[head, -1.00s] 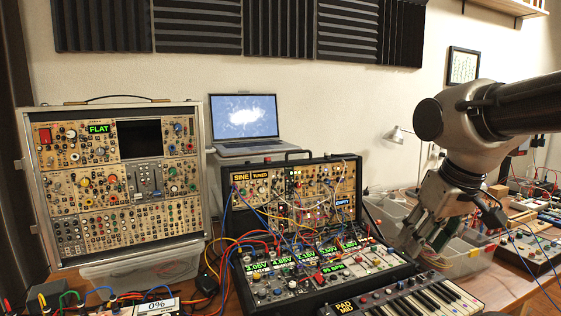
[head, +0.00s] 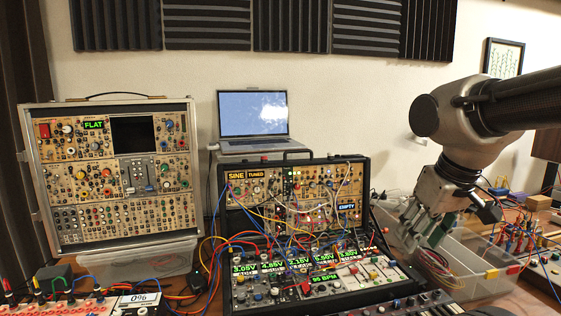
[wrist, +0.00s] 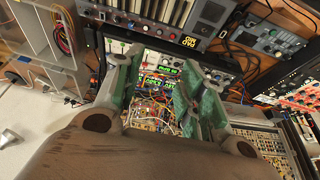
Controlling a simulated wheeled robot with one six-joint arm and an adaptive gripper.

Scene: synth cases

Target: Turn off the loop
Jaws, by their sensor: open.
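A black synth case (head: 228,222) with labels reading SINE, TUNED and EMPTY stands in the middle of the bench, with many patch cables. In front of it lies a low panel (head: 318,290) with green voltage displays and a 95 BPM display. A tall open case (head: 120,190) with a FLAT label stands at the left. My gripper (head: 425,228) is open and empty, to the right of the middle case and above the desk. In the wrist view its fingers (wrist: 158,95) spread over the cables and displays. I cannot tell which control belongs to the loop.
A clear plastic bin (head: 470,262) sits below and right of my gripper. A keyboard (head: 415,306) lies at the front edge, labelled PAD in the wrist view (wrist: 190,25). A laptop (head: 253,120) stands at the back. A box showing 096 (head: 138,300) is front left.

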